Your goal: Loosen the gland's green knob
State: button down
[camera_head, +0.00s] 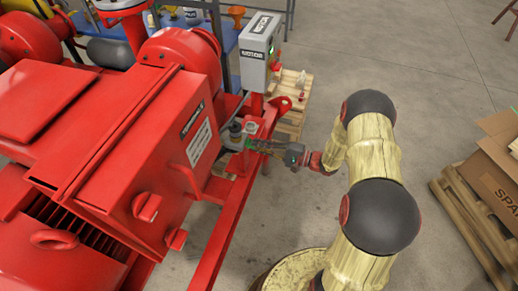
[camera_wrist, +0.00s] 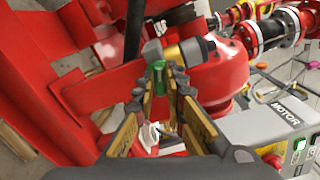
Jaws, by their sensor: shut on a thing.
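The green knob (camera_wrist: 158,75) shows in the wrist view as a small upright piece between my fingertips, in front of the grey and brass-coloured fitting. My gripper (camera_wrist: 160,84) is shut on the green knob, with a yellow-padded finger on each side of it. In the head view my gripper (camera_head: 256,143) reaches in from the right to the fitting (camera_head: 236,130) beside the red frame. There the green knob (camera_head: 249,142) shows only as a small spot of green, mostly hidden by the fingers.
The red pump skid (camera_head: 100,130) fills the left of the head view. The grey motor box (camera_head: 260,48) stands just behind my gripper. A wooden pallet (camera_head: 295,110) lies behind the frame. Cardboard boxes (camera_head: 495,170) stand at the right. Open floor lies around my arm.

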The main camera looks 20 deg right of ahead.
jog(key=shift+f+n+b, duration=0.15)
jog(key=shift+n+b, duration=0.85)
jog(key=shift+n, duration=1)
jog(key=c, duration=1.9)
grip_release()
jog(key=shift+o, duration=0.3)
jog(key=v, duration=1.2)
